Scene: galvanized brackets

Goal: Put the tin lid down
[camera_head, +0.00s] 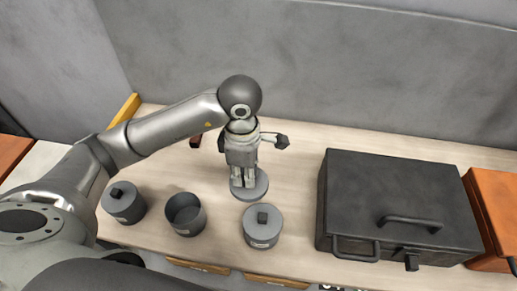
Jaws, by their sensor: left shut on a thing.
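My left gripper (248,183) points down and is shut on the tin lid (262,190), a round grey disc. The lid is behind the row of tins and apart from them; I cannot tell whether it touches the table. The fingers hide its middle. An open grey tin (185,228) with no lid stands at the front, left of the gripper. My right gripper is not in view.
Lidded grey tins stand either side of the open one, at the left (124,206) and right (262,238). A large dark metal box (395,190) fills the right, beside an orange box (497,205). Bare pale tabletop (305,150) shows between the gripper and dark box.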

